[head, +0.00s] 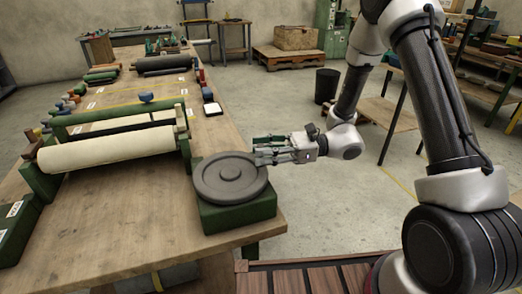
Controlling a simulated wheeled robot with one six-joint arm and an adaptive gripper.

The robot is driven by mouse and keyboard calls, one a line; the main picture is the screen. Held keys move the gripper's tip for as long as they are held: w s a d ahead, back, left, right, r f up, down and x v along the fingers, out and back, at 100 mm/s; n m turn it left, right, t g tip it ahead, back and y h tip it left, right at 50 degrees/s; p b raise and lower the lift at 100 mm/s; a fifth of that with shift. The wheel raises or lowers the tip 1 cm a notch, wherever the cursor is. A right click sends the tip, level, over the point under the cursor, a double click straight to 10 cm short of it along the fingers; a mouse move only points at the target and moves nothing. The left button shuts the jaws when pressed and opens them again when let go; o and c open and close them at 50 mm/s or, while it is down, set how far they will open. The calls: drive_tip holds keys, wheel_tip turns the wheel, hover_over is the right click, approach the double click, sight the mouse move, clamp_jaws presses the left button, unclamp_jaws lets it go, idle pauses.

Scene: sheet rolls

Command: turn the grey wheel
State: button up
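The grey wheel (231,179) is a flat round disc with a raised hub. It lies on top of a green block (238,212) at the near right corner of the wooden table. My gripper (264,155) comes in from the right, level with the wheel's right rear rim. Its fingertips are at or just over the rim. I cannot tell whether they touch it or whether the fingers are apart or closed.
A cream roll (107,148) in a green frame lies left of the wheel on the table (130,226). A small white-topped block (212,109) and dark rolls (165,63) are farther back. A black bin (326,85) stands on the floor. The floor right of the table is mostly clear.

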drive_tip(key=shift+a, duration=0.45)
clamp_jaws()
